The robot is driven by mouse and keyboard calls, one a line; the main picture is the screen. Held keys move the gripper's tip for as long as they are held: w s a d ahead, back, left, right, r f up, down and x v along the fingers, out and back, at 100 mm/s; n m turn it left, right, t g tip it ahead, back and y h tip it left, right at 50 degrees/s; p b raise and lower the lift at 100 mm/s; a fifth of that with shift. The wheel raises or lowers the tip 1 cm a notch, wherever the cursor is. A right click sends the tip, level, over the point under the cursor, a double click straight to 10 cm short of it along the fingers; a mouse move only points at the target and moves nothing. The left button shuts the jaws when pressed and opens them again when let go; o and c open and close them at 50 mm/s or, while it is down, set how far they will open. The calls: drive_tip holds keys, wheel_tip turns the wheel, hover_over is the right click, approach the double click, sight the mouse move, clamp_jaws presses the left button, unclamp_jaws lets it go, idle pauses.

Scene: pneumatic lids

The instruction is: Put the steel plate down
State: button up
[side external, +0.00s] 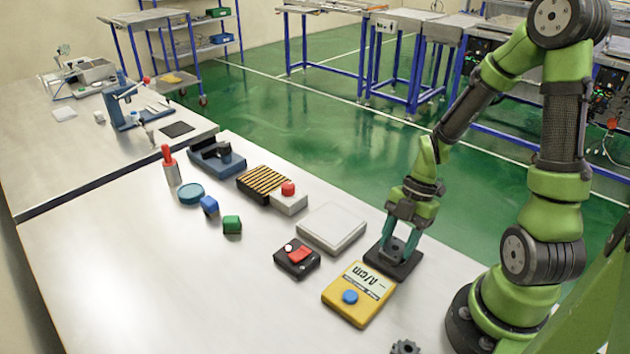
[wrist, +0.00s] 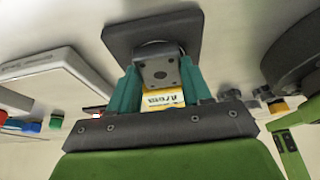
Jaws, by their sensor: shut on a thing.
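The steel plate is most likely the dark grey square plate (side external: 381,264) with a raised knob, below my gripper at the right of the table in the side view. In the wrist view the dark plate (wrist: 124,34) lies beyond the fingers, with a grey block bearing small holes standing on it. My gripper (side external: 398,249) points down, its teal fingers on either side of this grey block. In the wrist view my gripper (wrist: 160,78) is shut on the block. The plate is at or very close to the table top; I cannot tell whether it touches.
A yellow meter (side external: 358,294) with a blue knob is close in front of the plate. A light grey slab (side external: 332,228) and a black box with a red switch (side external: 297,258) are to the left. The table's back edge is close behind. The front left table is clear.

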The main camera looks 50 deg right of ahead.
drive_tip(key=o, duration=1.3)
drive_tip(key=shift+f, duration=0.1)
drive_tip(key=shift+o, duration=0.2)
drive_tip(key=v, duration=1.2)
wheel_tip(320, 180, up, 5)
drive_tip(key=m+t+h, duration=0.3)
drive_tip(key=m, duration=0.7)
hover_over(390, 245)
drive_tip(key=s+a+r+m+t, duration=0.1)
drive_tip(key=a+r+m+t, duration=0.3)
drive_tip(key=m, duration=0.8)
drive_tip(key=shift+a+r, duration=1.25)
drive_tip(key=shift+s, duration=0.1)
